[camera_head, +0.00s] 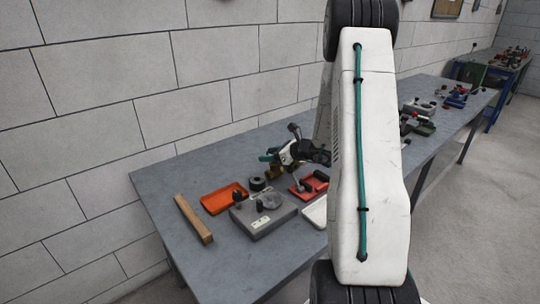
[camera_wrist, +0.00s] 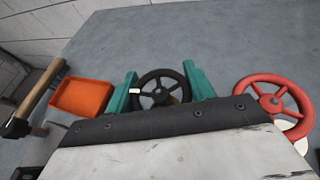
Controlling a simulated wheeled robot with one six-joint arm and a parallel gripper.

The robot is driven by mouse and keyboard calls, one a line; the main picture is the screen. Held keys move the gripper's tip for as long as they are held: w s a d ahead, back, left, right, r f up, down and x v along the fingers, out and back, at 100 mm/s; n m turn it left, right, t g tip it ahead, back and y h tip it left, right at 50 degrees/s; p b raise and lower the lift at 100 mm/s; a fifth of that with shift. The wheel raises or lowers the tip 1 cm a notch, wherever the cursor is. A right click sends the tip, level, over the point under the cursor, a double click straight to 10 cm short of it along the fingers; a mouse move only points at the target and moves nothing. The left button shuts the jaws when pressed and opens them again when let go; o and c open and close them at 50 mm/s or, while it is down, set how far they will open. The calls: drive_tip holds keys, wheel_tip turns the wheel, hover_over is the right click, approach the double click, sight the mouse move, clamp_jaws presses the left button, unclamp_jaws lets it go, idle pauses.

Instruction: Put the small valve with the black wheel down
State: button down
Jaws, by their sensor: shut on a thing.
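The small valve with the black wheel (camera_wrist: 160,78) is between the two teal fingers of my gripper (camera_wrist: 160,90) in the wrist view. The fingers are shut on it, one on each side of the wheel. Its lower part is mostly hidden behind the dark edge of my gripper. In the head view my gripper (camera_head: 272,157) is over the far part of the grey table (camera_head: 160,190), beyond the orange tray. I cannot tell whether the valve touches the table top.
A red handwheel (camera_wrist: 270,98) is close on the right. A wooden bar (camera_head: 193,218) and a grey box (camera_head: 262,218) lie nearer. Bare table shows beyond the valve.

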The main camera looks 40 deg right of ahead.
drive_tip(key=shift+f, duration=0.1)
drive_tip(key=c, duration=0.6)
unclamp_jaws()
drive_tip(key=shift+o, duration=0.2)
drive_tip(key=shift+s+d+r, duration=0.1)
drive_tip(key=shift+s+r, duration=0.15)
drive_tip(key=shift+s, duration=0.05)
drive_tip(key=v, duration=1.1)
drive_tip(key=s+a+r+n+g+y, duration=0.1)
drive_tip(key=a+r+n+g, duration=0.3)
drive_tip(key=a, duration=0.5)
drive_tip(key=s+a+r+n+g+y, duration=0.15)
drive_tip(key=a+r+n, duration=0.25)
drive_tip(key=a+n, duration=0.4)
drive_tip(key=s+a+r+n+g+y, duration=0.2)
drive_tip(key=a+r+n+g, duration=0.15)
drive_tip(key=a, duration=0.65)
drive_tip(key=s+a+r+n+g+h, duration=0.1)
drive_tip(key=s+a+n+h, duration=0.3)
drive_tip(key=s+n, duration=0.4)
drive_tip(key=s+a+r+n+g+h, duration=0.1)
drive_tip(key=s+a+r+n+h, duration=0.2)
drive_tip(key=s+n, duration=0.6)
drive_tip(key=s+a+h, duration=0.1)
drive_tip(key=s, duration=0.1)
drive_tip(key=shift+s+a+h, duration=0.3)
drive_tip(key=shift+s+h, duration=0.05)
drive_tip(key=shift+s, duration=0.05)
